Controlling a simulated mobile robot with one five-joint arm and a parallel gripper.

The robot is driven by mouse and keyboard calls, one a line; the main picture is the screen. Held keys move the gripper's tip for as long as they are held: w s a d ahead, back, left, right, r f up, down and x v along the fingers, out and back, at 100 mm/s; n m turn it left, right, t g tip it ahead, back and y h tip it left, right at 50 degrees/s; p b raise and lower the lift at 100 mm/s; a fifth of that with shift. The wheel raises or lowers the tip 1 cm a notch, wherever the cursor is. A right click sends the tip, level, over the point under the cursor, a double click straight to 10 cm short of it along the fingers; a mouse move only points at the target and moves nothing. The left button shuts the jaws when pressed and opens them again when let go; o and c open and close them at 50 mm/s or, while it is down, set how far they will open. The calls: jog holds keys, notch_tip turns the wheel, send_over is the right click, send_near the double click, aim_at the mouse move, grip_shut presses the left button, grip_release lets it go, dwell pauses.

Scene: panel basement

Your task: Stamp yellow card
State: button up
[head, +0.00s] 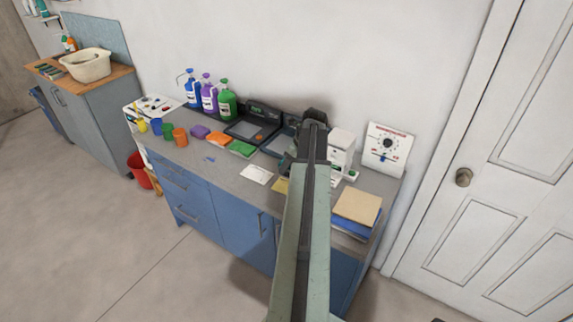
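A yellow card (281,186) lies flat on the grey worktop, its right side hidden behind my arm. A white card (257,174) lies just left of it. My gripper (291,158) is over the worktop near the far side of the yellow card, mostly covered by my own arm. Its fingers are too small and dark to show whether they are open or hold anything. A white boxy device (342,143) stands right of my arm, with a small green-marked item (352,175) in front. I cannot make out a stamp for certain.
Purple, orange and green pads (241,148) and several cups (180,137) sit to the left. Spray bottles (209,95) and dark scales (252,127) stand behind. A white dial panel (387,147) and stacked folders (357,207) are right. A door (490,170) is beyond.

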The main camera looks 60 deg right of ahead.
jog(key=shift+a+f+b, duration=0.1)
jog(key=shift+f+b, duration=0.7)
jog(key=shift+f, duration=0.15)
jog(key=shift+r, duration=0.15)
jog(key=b, duration=0.6)
send_over(285, 186)
jog(key=s, duration=0.2)
notch_tip(285, 186, down, 6)
jog(key=shift+r, duration=0.1)
jog(key=shift+f+b, duration=0.35)
jog(key=shift+f, duration=0.25)
dwell(0.4)
notch_tip(285, 186, up, 7)
jog(key=p, duration=0.7)
jog(key=shift+r, duration=0.1)
